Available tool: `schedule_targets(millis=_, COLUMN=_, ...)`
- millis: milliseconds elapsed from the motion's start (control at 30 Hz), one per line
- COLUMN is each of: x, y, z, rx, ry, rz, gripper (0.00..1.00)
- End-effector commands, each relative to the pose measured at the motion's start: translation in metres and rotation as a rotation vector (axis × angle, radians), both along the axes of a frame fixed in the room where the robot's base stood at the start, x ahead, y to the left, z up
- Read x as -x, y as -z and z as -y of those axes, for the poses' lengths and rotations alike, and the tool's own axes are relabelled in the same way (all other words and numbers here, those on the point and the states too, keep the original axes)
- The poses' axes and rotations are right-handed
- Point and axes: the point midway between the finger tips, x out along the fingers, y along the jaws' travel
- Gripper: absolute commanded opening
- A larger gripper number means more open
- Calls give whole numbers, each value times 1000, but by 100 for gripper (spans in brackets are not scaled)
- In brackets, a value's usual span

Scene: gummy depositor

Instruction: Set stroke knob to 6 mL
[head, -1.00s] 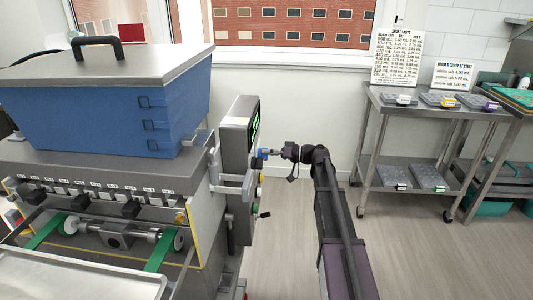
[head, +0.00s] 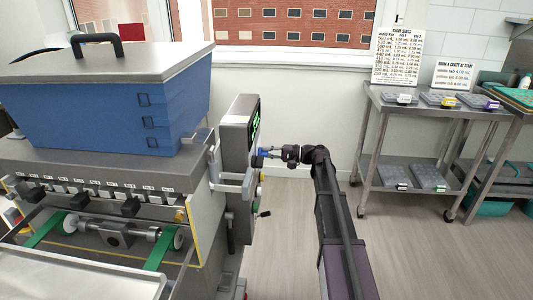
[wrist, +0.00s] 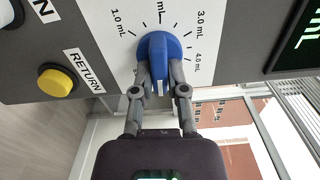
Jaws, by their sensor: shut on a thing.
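The blue stroke knob (wrist: 160,46) is on the grey control panel (wrist: 225,40) in the wrist view. Printed marks around it include 1.0 mL, 3.0 mL and 4.0 mL; other labels are cut off or hidden. A white line on the knob shows between my fingers, towards the bottom of the picture. My gripper (wrist: 160,80) is shut on the knob, one finger on each side. In the head view the knob (head: 262,153) shows as a small blue spot on the panel's side, with my gripper (head: 268,152) at it.
A yellow RETURN button (wrist: 55,80) sits left of the knob in the wrist view. A green-lit display (wrist: 305,30) is on the right. In the head view a blue hopper (head: 110,105) stands left of the panel and a steel cart (head: 425,115) stands right. Open floor lies between.

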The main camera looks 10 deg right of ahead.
Motion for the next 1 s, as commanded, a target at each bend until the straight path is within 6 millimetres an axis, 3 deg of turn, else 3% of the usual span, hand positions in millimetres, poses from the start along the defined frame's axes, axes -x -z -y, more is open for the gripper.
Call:
schedule_targets(millis=600, x=1, y=4, z=1, rx=-172, ry=3, rz=-524, gripper=0)
schedule_targets(millis=1000, x=1, y=4, z=1, rx=-221, ry=5, rz=-671, gripper=0)
